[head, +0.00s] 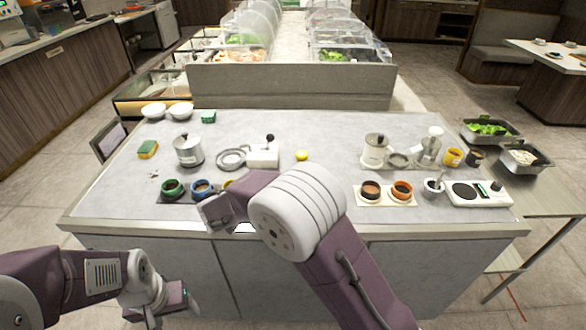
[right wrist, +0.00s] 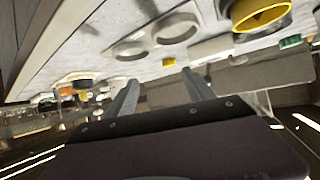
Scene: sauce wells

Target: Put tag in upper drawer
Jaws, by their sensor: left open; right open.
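I cannot make out a tag for certain; a tiny dark item (head: 153,174) on the left of the counter is too small to identify. The grey counter front (head: 420,275) shows panel seams, but I cannot tell which panel is an upper drawer, and my right arm hides part of it. My right gripper (head: 215,212) is over the counter's front edge, close to the coloured sauce cups. In the right wrist view its two fingers (right wrist: 160,95) are apart with nothing between them. My left gripper (head: 178,303) is low, in front of the counter, open and apart from everything.
A metal pot (head: 187,150), a sponge (head: 147,149) and a yellow item (head: 301,155) are behind. The front middle is partly clear.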

